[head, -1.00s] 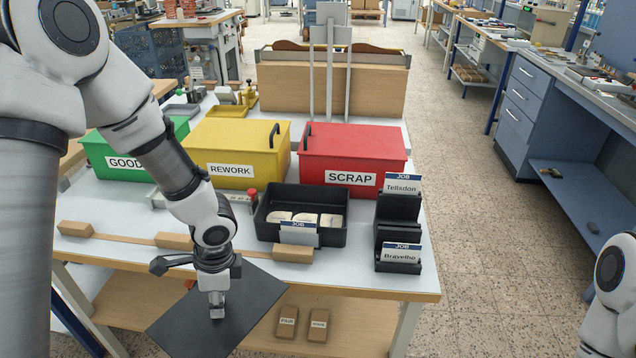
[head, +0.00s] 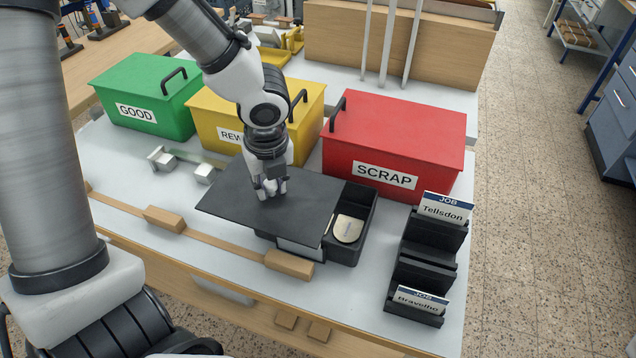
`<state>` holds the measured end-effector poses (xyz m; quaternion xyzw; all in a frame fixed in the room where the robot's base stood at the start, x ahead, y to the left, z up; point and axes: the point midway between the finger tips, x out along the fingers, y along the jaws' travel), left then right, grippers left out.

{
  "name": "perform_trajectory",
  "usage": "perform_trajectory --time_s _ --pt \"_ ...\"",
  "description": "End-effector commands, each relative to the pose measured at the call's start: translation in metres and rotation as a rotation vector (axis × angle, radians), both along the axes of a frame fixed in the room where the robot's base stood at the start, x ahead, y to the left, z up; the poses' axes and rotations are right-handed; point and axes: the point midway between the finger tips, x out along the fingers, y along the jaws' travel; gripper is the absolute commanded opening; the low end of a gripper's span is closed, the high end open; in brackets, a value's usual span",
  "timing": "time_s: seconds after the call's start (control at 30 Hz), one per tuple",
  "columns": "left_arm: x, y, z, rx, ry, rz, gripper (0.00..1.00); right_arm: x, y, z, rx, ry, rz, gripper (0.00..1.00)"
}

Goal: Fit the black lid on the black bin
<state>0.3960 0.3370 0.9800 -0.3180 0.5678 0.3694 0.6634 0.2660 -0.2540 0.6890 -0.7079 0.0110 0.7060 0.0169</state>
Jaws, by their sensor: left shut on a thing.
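The black lid (head: 308,208) is a flat dark plate. My left gripper (head: 269,190) is shut on it near its middle, from above. The lid lies over the left part of the black bin (head: 368,222) and reaches well past it to the left. The right part of the bin is uncovered, with a pale round-ended piece (head: 348,229) inside. The rest of the bin's inside is hidden under the lid. I cannot tell whether the lid touches the bin's rim. My right gripper is not in view.
Green GOOD (head: 146,95), yellow REWORK (head: 215,118) and red SCRAP (head: 400,135) boxes stand behind the bin. A black card holder (head: 425,262) stands to the right. A wooden strip with blocks (head: 289,264) runs along the front of the table.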

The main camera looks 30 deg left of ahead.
Motion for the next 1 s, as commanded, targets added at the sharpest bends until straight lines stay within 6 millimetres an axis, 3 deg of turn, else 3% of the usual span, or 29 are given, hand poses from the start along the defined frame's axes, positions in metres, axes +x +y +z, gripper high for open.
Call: perform_trajectory --time_s 0.07,0.2,0.4,0.6,1.0 --pt "0.022 -0.012 0.007 0.010 0.003 -0.002 0.00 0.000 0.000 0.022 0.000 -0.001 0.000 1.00" --pt "0.057 -0.032 0.002 0.006 -0.001 -0.003 0.00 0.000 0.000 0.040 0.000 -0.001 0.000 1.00" --pt "0.080 -0.046 -0.004 0.001 -0.002 -0.001 0.00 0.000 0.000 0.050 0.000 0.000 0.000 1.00" --pt "0.080 -0.046 -0.043 -0.001 0.000 0.000 0.00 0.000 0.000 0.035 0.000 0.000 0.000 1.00" --pt "0.079 -0.045 -0.049 -0.001 -0.001 0.002 0.00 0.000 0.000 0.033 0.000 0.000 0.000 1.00"
